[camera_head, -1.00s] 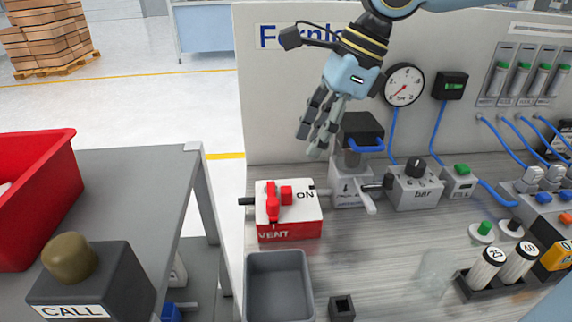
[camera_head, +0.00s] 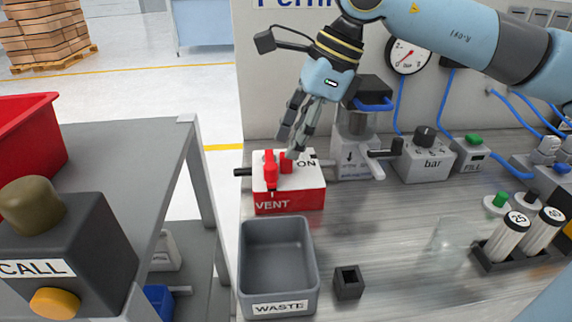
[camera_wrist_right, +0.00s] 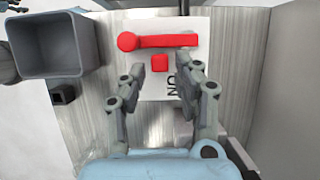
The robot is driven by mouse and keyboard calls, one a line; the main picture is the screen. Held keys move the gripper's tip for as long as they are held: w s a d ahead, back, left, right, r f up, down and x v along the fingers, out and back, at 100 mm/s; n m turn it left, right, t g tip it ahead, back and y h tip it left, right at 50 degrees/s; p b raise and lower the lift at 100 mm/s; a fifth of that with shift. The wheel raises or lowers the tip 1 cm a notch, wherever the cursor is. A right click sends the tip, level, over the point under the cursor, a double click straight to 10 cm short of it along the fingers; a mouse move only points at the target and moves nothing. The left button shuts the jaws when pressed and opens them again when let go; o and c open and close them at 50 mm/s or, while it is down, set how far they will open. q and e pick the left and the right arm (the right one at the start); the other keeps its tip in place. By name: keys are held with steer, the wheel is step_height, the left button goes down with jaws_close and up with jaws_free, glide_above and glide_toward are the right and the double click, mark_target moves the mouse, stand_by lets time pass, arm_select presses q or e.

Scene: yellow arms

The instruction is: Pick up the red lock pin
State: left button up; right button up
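The red lock pin (camera_head: 286,163) is a small red block on top of the white and red VENT box (camera_head: 290,199), beside the ON mark. A red lever (camera_head: 270,172) stands left of it. In the wrist view the pin (camera_wrist_right: 159,63) shows as a small square below the long red lever (camera_wrist_right: 165,41). My right gripper (camera_head: 291,147) is open, fingers pointing down just above the pin. In the wrist view its fingertips (camera_wrist_right: 160,67) are on either side of the pin, with gaps visible; I cannot tell their exact height. My left gripper is not in view.
A grey WASTE bin (camera_head: 279,221) stands in front of the box, with a small dark square holder (camera_head: 348,283) to its right. A grey valve with a handle (camera_head: 357,158) stands close on the right. A CALL button box (camera_head: 70,240) is at the left.

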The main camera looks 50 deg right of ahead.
mark_target(286, 167)
steer(key=shift+x, duration=1.3)
steer(key=shift+c, duration=0.2)
jaws_close()
steer(key=shift+r, duration=0.1)
